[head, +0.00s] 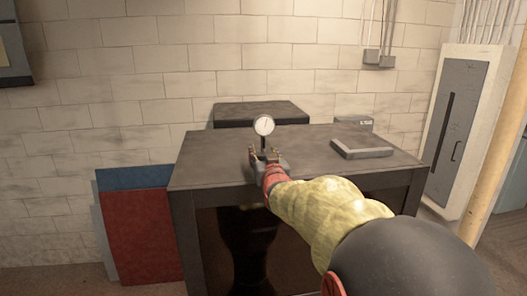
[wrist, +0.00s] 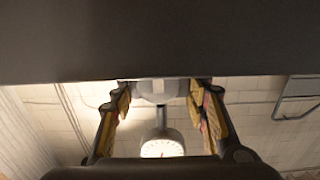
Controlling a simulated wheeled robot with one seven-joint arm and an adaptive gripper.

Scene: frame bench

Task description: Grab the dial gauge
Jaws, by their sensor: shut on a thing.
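The dial gauge has a round white face (head: 264,125) on a short stem, standing upright above the dark bench top (head: 215,165) near its front middle. My gripper (head: 266,156) reaches in from the front, with its fingers on either side of the gauge's lower part. In the wrist view, which looks upside down, my gripper (wrist: 166,97) is shut on the gauge's grey base, and the gauge's dial (wrist: 162,148) shows between the fingers. I cannot tell whether the base touches the bench.
A grey L-shaped square (head: 362,152) lies to the right on the bench. A dark slab (head: 262,112) and a small grey box (head: 354,123) are behind. Red (head: 142,235) and blue panels lean at the left. The bench's left part is clear.

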